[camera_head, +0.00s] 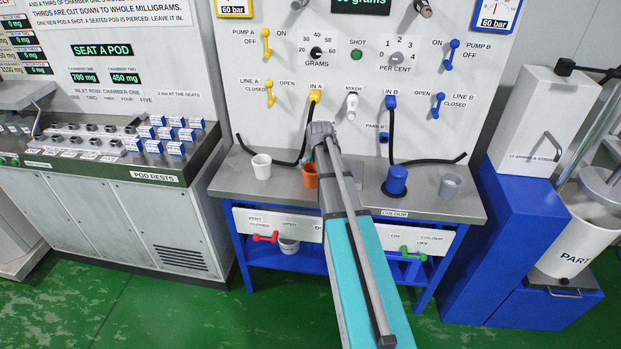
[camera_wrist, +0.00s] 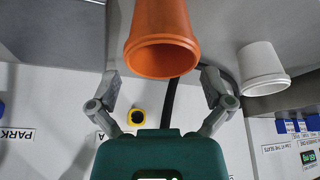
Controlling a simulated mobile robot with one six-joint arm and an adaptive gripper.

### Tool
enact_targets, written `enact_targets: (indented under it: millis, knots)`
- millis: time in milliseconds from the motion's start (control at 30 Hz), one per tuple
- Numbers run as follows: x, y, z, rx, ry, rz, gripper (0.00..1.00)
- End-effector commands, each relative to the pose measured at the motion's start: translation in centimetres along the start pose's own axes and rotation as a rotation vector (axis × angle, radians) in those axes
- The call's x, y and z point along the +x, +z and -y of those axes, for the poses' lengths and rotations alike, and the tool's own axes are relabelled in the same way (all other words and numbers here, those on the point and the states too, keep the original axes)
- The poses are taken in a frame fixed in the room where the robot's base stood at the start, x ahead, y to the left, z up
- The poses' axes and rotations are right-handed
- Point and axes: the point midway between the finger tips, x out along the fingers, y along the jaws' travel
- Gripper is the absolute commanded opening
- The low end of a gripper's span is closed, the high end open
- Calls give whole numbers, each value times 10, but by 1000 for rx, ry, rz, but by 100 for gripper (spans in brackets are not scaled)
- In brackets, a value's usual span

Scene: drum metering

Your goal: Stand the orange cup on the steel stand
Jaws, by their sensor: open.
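The orange cup (camera_head: 310,178) stands on the grey bench top, partly hidden by my arm in the head view. In the wrist view the orange cup (camera_wrist: 160,30) is large at the top centre, its open mouth towards the camera. My gripper (camera_wrist: 160,82) is open, with one finger on each side of the cup's mouth and a gap visible on both sides. In the head view the gripper is mostly hidden behind my arm. I cannot make out the steel stand; my arm covers the middle of the bench.
A white cup (camera_head: 261,166) stands left of the orange one and also shows in the wrist view (camera_wrist: 262,68). Black hoses (camera_head: 391,135) hang from the panel to the bench.

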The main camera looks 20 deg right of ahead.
Motion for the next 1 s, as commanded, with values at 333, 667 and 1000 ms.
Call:
enact_targets:
  millis: [333, 667, 1000]
  knots:
    - [17, 1, 0, 0, 0, 0, 100]
    - [44, 1, 1, 1, 0, 0, 100]
    - [52, 0, 1, 1, 0, 0, 100]
